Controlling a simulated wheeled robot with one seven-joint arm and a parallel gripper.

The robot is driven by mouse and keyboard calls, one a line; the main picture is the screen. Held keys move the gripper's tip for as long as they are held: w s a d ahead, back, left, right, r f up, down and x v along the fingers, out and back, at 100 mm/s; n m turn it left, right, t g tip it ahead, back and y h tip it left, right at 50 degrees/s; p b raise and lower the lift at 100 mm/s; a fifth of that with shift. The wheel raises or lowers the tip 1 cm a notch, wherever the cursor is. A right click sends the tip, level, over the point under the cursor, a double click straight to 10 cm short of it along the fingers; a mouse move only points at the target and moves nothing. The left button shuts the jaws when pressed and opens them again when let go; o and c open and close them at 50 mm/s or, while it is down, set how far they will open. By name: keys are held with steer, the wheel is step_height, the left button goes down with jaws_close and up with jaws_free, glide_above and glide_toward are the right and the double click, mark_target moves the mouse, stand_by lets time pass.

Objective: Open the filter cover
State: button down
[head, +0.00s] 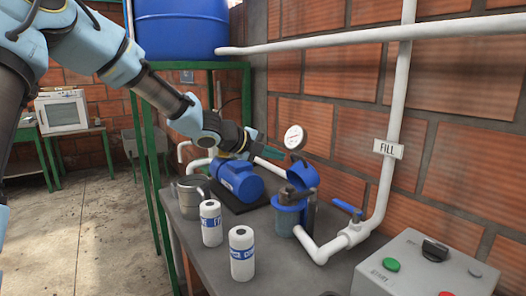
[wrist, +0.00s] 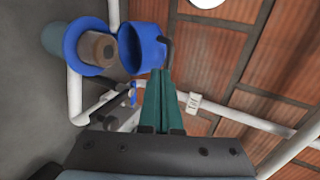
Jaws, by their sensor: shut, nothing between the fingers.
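The filter housing (head: 287,217) is a blue cup on the table. Its blue filter cover (head: 302,175) is raised and tilted back, hinged at the right side. In the wrist view the cover (wrist: 143,48) stands open beside the blue rim of the housing (wrist: 73,50), and a brownish filter cartridge (wrist: 97,48) shows inside. A dark handle (wrist: 168,52) sticks out from the cover. My gripper (wrist: 162,75) has its teal fingers together and empty, with the tips close to the handle in the picture; I cannot tell whether they touch. In the head view my gripper (head: 258,146) is left of the cover.
Two white cartridges (head: 242,254) (head: 210,223) stand at the table's front. A blue pump (head: 240,182) is left of the housing. White pipes, a blue-handled valve (head: 347,207) and a control box (head: 425,268) are on the right. A gauge (head: 294,138) is behind.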

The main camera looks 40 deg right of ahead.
mark_target(295, 156)
steer(key=shift+s+d+f+p, duration=0.1)
steer(key=shift+d+f+p, duration=0.1)
steer(key=shift+d, duration=0.8)
steer(key=shift+d+f+p, duration=0.15)
steer(key=shift+d+p, duration=0.05)
steer(key=shift+d, duration=0.8)
steer(key=shift+r, duration=0.1)
steer(key=d+p, duration=0.2)
steer(key=d+r+p, duration=0.1)
steer(key=p, duration=0.1)
steer(key=shift+s+d+r, duration=0.15)
steer(key=shift+d+r, duration=0.05)
steer(key=shift+d, duration=0.15)
steer(key=shift+d+f, duration=0.15)
steer(key=shift+d, duration=0.4)
